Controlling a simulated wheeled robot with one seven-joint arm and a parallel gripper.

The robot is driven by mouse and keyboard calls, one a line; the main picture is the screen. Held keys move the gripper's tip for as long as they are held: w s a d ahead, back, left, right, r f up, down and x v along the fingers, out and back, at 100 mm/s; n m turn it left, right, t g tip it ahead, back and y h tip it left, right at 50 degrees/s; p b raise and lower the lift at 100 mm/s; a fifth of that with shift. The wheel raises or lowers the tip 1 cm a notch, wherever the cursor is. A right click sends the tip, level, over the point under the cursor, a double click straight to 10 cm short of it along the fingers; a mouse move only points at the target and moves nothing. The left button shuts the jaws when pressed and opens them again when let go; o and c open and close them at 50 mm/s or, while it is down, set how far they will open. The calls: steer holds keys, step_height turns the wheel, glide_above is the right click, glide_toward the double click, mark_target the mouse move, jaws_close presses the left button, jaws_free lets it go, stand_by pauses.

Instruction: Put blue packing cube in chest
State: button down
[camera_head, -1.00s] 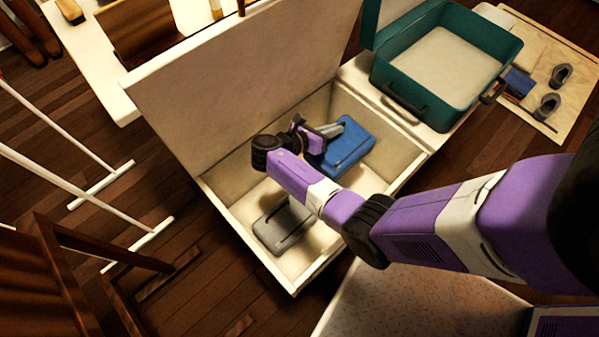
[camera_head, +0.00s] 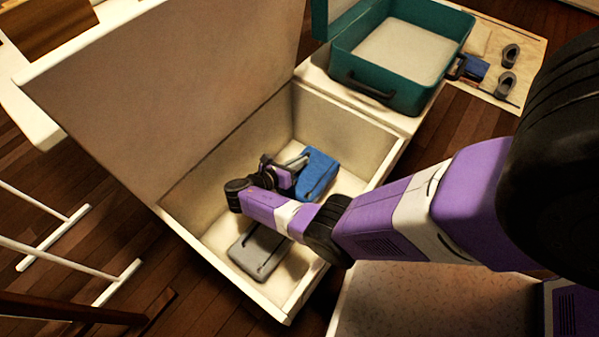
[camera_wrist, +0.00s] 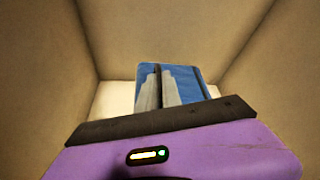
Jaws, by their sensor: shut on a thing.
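The blue packing cube (camera_head: 318,174) is inside the open white chest (camera_head: 375,150), toward its right side in the head view. My gripper (camera_head: 298,164) reaches down into the chest and is shut on the near edge of the cube. In the wrist view, the cube (camera_wrist: 195,78) shows beyond the two pale fingers (camera_wrist: 160,88), which sit close together against it. The fingers hide part of the cube. I cannot tell whether the cube touches the chest floor.
A grey packing cube (camera_head: 257,250) lies on the chest floor at the near end. The chest lid (camera_head: 165,85) stands open at the left. A teal open suitcase (camera_head: 375,92) sits behind the chest. White rack legs (camera_head: 60,235) stand at the left.

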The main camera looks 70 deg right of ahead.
steer(key=shift+f+b, duration=1.55)
steer(key=shift+f, duration=0.55)
steer(key=shift+f, duration=0.1)
steer(key=c, duration=1.5)
jaws_free()
steer(key=p+v, duration=0.3)
steer(key=v, duration=0.9)
